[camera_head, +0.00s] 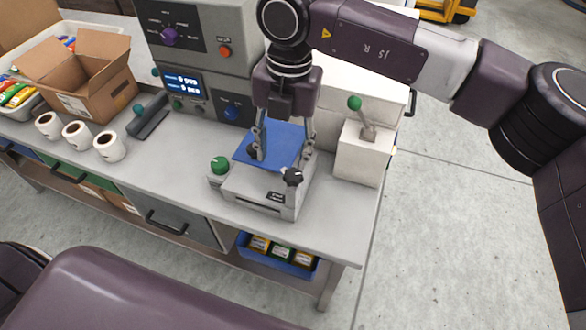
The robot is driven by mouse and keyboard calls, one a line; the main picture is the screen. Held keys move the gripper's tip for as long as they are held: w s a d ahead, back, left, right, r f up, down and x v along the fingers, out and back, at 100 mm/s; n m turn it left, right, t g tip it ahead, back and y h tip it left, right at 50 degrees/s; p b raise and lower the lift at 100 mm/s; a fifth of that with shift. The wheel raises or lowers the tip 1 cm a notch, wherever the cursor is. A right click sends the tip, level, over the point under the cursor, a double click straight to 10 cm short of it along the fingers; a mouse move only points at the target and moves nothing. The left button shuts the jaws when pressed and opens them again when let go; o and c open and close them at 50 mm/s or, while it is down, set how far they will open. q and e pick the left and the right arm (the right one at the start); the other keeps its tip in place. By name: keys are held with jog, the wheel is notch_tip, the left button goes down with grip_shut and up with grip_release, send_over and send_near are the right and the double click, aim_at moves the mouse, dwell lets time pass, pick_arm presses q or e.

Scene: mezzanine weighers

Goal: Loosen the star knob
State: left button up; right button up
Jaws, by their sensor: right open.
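My right gripper (283,155) points down over the blue plate (270,143) of a grey bench device (258,190). Its two fingers are apart, with nothing seen between them. A dark lobed knob (292,177), which looks like the star knob, is at the device's front right, just below the right-hand finger in the picture. Whether they touch, I cannot tell. A green round knob (219,165) is at the device's left side. A small dark part beside the left-hand finger is partly hidden. My left gripper is not in view.
A control cabinet (205,60) with a lit display stands behind. A white box with a green-tipped lever (356,150) stands to the right. Several white rolls (109,146) and an open carton (85,75) are at the left. The bench front (170,180) is clear.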

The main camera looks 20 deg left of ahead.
aim_at(293, 175)
jog(key=shift+w+d+r+t+h, duration=0.15)
jog(key=shift+w+d+t+h, duration=0.15)
jog(key=shift+w+d, duration=0.3)
jog(key=shift+d+f, duration=0.2)
jog(key=shift+d, duration=0.05)
notch_tip(293, 175, down, 6)
jog(key=p, duration=0.2)
jog(key=shift+p, duration=0.4)
jog(key=shift+a+f, duration=0.1)
jog(key=shift+f, duration=0.5)
jog(key=shift+c, duration=0.4)
